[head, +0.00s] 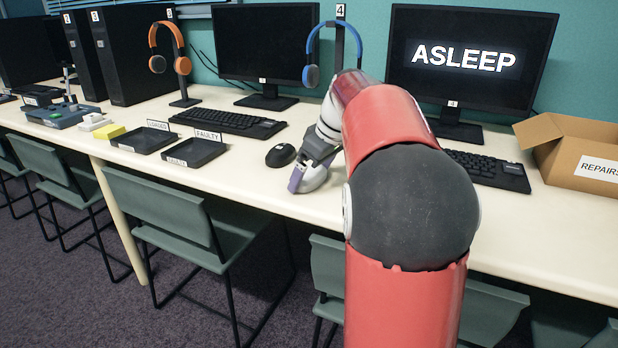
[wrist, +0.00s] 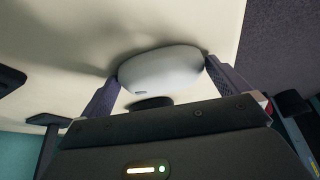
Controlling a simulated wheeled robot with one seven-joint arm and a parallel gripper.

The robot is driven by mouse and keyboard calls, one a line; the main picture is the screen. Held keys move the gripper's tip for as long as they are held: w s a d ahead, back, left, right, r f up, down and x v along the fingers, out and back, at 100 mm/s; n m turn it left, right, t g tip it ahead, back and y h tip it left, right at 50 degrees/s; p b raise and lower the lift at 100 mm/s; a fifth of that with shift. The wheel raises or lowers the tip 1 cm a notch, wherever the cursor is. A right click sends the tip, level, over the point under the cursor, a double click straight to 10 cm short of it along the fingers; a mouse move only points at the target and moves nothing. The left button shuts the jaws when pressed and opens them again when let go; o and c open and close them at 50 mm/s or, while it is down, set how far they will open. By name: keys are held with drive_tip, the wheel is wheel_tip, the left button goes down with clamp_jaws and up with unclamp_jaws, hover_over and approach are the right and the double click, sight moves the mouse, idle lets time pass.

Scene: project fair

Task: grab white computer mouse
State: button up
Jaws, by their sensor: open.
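The white computer mouse (head: 313,178) lies on the cream tabletop, partly hidden by my gripper (head: 309,172) in the head view. In the wrist view the white mouse (wrist: 162,72) sits between the two fingers of my gripper (wrist: 160,80), one finger on each side. The right finger is very close to the mouse's end; I cannot tell whether it touches. The left finger is beside its other end. The jaws are open around the mouse.
A black mouse (head: 280,155) lies just left of my gripper. Keyboards (head: 228,122) (head: 487,170) lie left and right. Black trays (head: 194,152) stand further left, an open cardboard box (head: 570,150) at right. Chairs (head: 170,215) stand along the table's front edge.

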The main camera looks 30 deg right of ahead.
drive_tip(key=c, duration=0.6)
drive_tip(key=shift+r, duration=0.15)
drive_tip(key=shift+c, duration=0.2)
